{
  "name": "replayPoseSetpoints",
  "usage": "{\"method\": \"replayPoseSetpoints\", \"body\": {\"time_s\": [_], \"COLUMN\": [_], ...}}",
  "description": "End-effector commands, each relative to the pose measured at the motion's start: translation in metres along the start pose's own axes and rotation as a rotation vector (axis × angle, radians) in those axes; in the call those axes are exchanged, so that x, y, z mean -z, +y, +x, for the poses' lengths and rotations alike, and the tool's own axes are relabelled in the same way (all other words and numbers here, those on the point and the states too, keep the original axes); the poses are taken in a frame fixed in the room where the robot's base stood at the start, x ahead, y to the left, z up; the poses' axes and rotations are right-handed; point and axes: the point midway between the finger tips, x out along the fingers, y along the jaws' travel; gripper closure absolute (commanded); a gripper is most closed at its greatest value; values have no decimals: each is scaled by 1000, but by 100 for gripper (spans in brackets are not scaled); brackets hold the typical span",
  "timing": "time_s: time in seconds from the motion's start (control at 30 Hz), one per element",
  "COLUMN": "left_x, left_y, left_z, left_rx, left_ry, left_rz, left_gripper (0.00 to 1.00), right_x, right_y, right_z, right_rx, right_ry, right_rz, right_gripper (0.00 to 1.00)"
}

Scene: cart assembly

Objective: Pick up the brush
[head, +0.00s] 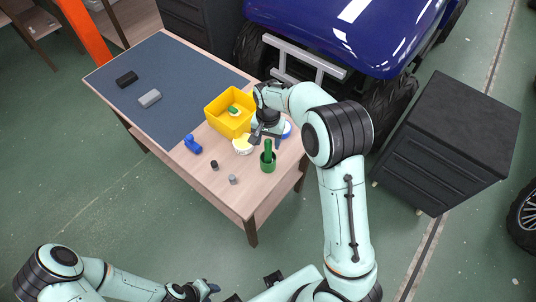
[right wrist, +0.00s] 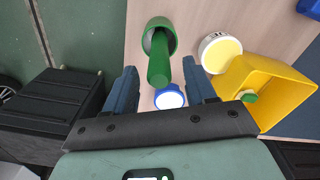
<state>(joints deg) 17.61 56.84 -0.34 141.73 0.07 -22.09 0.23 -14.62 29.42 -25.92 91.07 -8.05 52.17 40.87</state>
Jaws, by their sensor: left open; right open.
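A green handle (head: 268,147), which looks like the brush, stands up out of a green cup (head: 267,165) near the table's right corner. In the right wrist view the handle (right wrist: 158,62) points toward the camera from the cup (right wrist: 172,29), and its lower end is hidden inside. My right gripper (head: 268,138) is open beside the cup in the head view. In the right wrist view its fingers (right wrist: 156,70) lie on either side of the handle's near end, with gaps on both sides. My left gripper (head: 209,288) is open and empty, low in the head view, away from the table.
A yellow bin (head: 221,122) holding a green item stands behind. A white tub with yellow contents (head: 242,148) and a blue-and-white round item (right wrist: 170,99) are close to the cup. A blue item (head: 193,144) and two small cylinders lie left. The dark mat (head: 170,85) is mostly clear.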

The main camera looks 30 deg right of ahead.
Motion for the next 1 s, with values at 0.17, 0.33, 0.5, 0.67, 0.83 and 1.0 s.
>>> {"method": "replayPoseSetpoints", "body": {"time_s": [0.17,0.33,0.5,0.67,0.83,1.0], "left_x": [0,1,1,1,1,1], "left_y": [0,1,0,0,0,0], "left_z": [0,-1,0,-1,-1,-1], "left_rx": [0,0,0,0,0,0], "left_ry": [1,2,1,1,1,1], "left_rz": [0,0,0,0,0,0], "left_gripper": [57,57,57,57,57,57], "right_x": [-1,-2,-2,-2,-2,-2], "right_y": [1,1,1,0,0,0], "right_z": [15,41,54,54,54,54], "right_rx": [-2,-2,0,1,1,1], "right_ry": [-2,-1,0,1,1,1], "right_rz": [0,0,1,0,0,0], "right_gripper": [45,45,45,45,84,100]}}
